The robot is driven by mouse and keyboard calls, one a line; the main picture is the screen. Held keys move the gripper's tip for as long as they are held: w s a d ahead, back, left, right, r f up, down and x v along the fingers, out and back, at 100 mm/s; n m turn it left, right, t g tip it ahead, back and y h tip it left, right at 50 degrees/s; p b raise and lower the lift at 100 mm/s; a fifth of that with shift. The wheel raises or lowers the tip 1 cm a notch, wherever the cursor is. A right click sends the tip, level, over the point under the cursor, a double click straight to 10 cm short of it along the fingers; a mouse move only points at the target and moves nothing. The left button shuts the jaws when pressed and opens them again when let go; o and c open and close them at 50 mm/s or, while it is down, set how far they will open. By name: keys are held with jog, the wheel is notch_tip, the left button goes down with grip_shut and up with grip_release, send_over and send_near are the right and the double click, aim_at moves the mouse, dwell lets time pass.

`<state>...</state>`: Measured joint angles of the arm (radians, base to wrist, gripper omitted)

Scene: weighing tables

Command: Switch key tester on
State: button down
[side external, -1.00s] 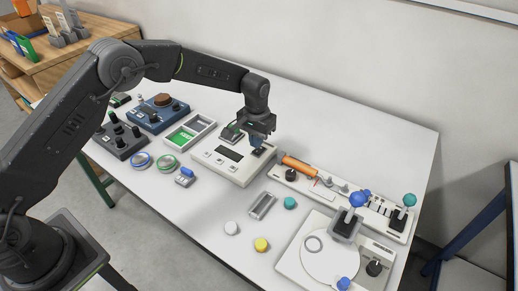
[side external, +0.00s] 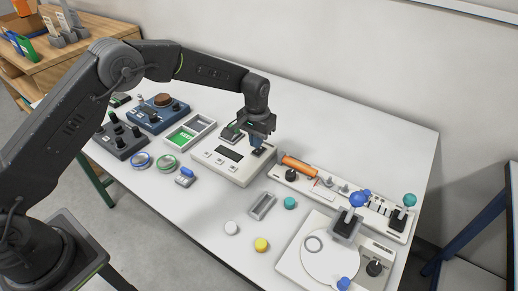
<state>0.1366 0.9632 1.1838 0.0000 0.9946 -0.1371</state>
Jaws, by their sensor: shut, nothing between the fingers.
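A white box with a dark display and small pale keys (side external: 222,164) stands in the middle of the table; it looks like the key tester, though I cannot read a label. A dark switch part (side external: 260,151) sits at its back right corner. My gripper (side external: 256,146) points down over that corner, shut and empty, with its tips close to the switch part. I cannot tell whether they touch it. The switch's position is too small to tell.
A green-and-grey tray (side external: 172,139) lies left of the box. An orange-handled tool (side external: 298,165) lies on a white panel at its right. A white scale-like device (side external: 292,262) stands front right. A small grey tray (side external: 262,206) and loose caps lie in front.

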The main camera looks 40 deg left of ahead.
jog(key=shift+f, duration=1.35)
dwell(0.8)
jog(key=shift+r, duration=3.55)
notch_tip(320, 180, up, 9)
jog(key=t, duration=0.1)
send_over(257, 151)
jog(key=s+a, duration=0.2)
jog(key=s, duration=0.2)
jog(key=s+a+r+t, duration=0.2)
jog(key=s+a+r, duration=0.1)
jog(key=s+r, duration=0.75)
jog(key=s+a+t, duration=0.2)
jog(key=s, duration=1.8)
jog(key=shift+s+a+f+t, duration=0.2)
jog(key=shift+s+a+t, duration=0.05)
jog(key=shift+a+t, duration=0.1)
